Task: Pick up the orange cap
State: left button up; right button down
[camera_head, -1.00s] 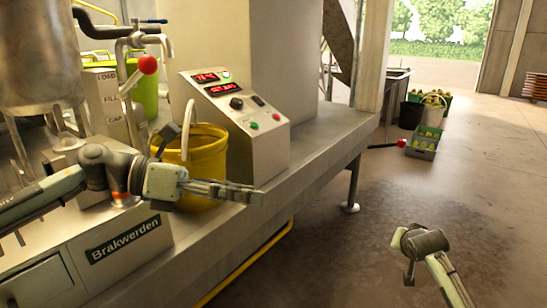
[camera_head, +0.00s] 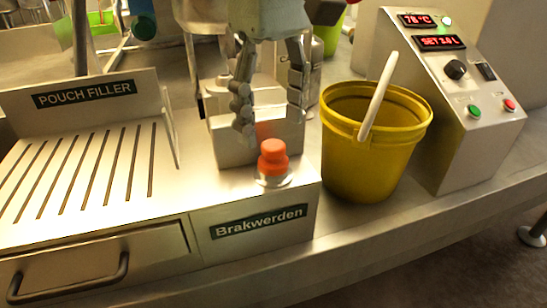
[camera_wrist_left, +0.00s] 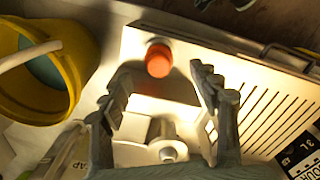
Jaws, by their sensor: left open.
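The orange cap (camera_head: 273,157) stands upright on a pale round base at the front right corner of the steel pouch filler, above the "Brakwerden" label. It also shows in the left wrist view (camera_wrist_left: 158,60), ahead of the fingertips and between their lines. My left gripper (camera_head: 268,125) points down, open and empty, above and behind the cap in the head view. Its two fingers are spread wide in the left wrist view (camera_wrist_left: 160,82). No contact with the cap shows. My right gripper is not in view.
A yellow bucket (camera_head: 360,160) with a raised pale handle stands close right of the filler. A control panel (camera_head: 450,120) stands beyond it. The slotted tray (camera_head: 90,175) at left is bare. A drawer handle (camera_head: 70,280) juts out at the front left.

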aim_at(273, 144)
pick_arm(q)
notch_tip(273, 144, down, 5)
jog(key=shift+r, duration=0.1)
jog(key=c, duration=1.3)
jog(key=shift+c, duration=0.2)
